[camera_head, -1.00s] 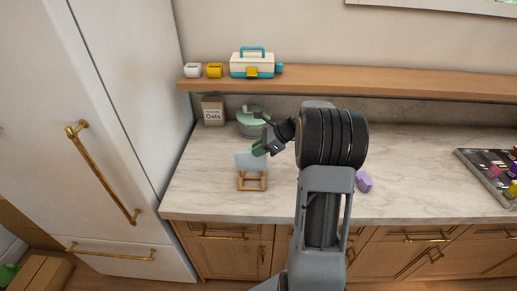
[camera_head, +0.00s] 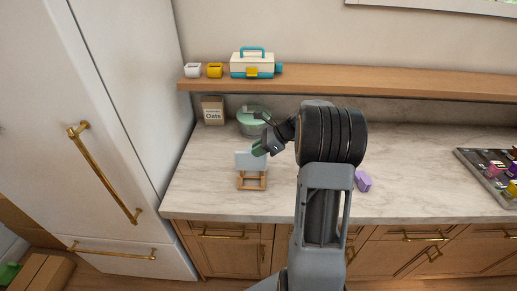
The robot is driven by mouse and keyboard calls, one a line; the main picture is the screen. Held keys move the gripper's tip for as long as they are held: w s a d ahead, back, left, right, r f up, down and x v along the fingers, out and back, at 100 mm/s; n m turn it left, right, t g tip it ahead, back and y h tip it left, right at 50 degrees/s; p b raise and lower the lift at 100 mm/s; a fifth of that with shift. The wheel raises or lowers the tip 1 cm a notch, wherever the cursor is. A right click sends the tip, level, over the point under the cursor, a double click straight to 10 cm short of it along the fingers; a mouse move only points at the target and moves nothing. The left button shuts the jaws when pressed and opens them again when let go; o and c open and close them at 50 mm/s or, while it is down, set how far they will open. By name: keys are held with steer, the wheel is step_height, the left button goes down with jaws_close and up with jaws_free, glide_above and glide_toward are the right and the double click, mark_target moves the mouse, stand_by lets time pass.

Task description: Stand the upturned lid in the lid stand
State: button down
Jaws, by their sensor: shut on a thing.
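The lid (camera_head: 247,161) shows as a pale blue-grey, nearly upright panel at the left of the counter. My gripper (camera_head: 262,149) is shut on its upper right edge, with the fingertips partly hidden against it. The wooden lid stand (camera_head: 251,184) is on the counter directly below the lid. The lid's lower edge overlaps the top of the stand in the picture. I cannot tell whether the lid rests in the stand or hangs just above it.
A green pot (camera_head: 252,127) and an oats box (camera_head: 213,111) stand behind, under the wooden shelf (camera_head: 400,88). A purple object (camera_head: 363,181) lies right of my arm. A tray (camera_head: 487,178) with several items is at far right. The counter (camera_head: 410,165) between is clear.

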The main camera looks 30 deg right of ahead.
mark_target(260, 167)
steer(key=shift+f, duration=0.25)
steer(key=shift+f+b, duration=1.9)
steer(key=shift+f, duration=1.1)
steer(key=c, duration=1)
jaws_free()
steer(key=shift+r, duration=0.1)
steer(key=shift+s+d+r+p, duration=0.2)
steer(key=shift+d+r+p, duration=0.2)
steer(key=shift+p, duration=0.15)
steer(key=shift+p+v, duration=1.8)
steer(key=shift+v, duration=1.05)
